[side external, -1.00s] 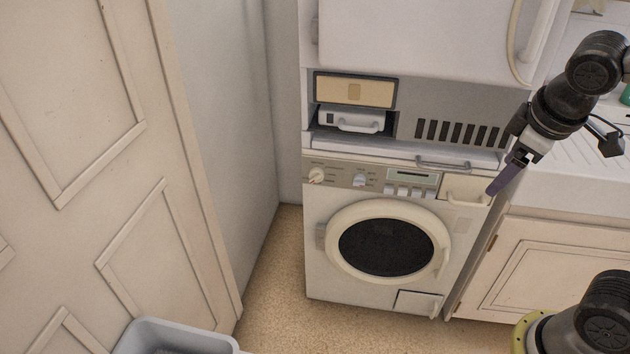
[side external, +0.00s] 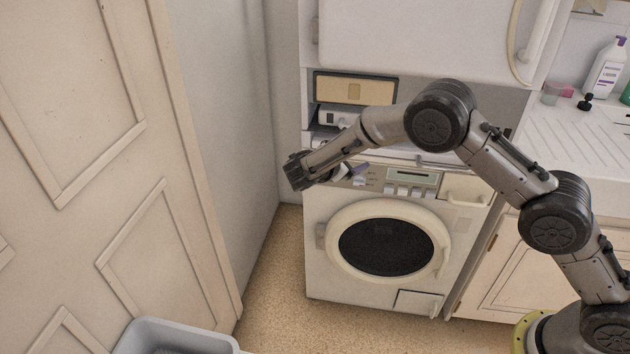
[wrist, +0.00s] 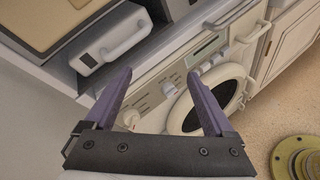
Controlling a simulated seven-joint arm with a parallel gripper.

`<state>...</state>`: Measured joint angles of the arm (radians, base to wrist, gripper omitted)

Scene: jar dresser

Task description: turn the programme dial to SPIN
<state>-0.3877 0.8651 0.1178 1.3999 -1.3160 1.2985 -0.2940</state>
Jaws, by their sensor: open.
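The washing machine (side external: 320,260) stands against the back wall, with a control panel above its round door. In the wrist view the large left dial (wrist: 132,118) shows low, between my fingers and close to the left one. A smaller knob (wrist: 167,88) shows further along the panel, between the fingertips. My gripper (wrist: 158,74) is open and empty, in front of the panel. In the side view one purple finger (side external: 358,170) shows near the smaller knob (side external: 360,181), and my wrist hides the left dial. The panel's lettering is too small to read.
The open shelf above the panel holds a white handled box (wrist: 115,38). The detergent drawer (side external: 466,190) is at the panel's right end. A grey bin (side external: 175,335) stands at the lower left, and the floor before the machine is clear.

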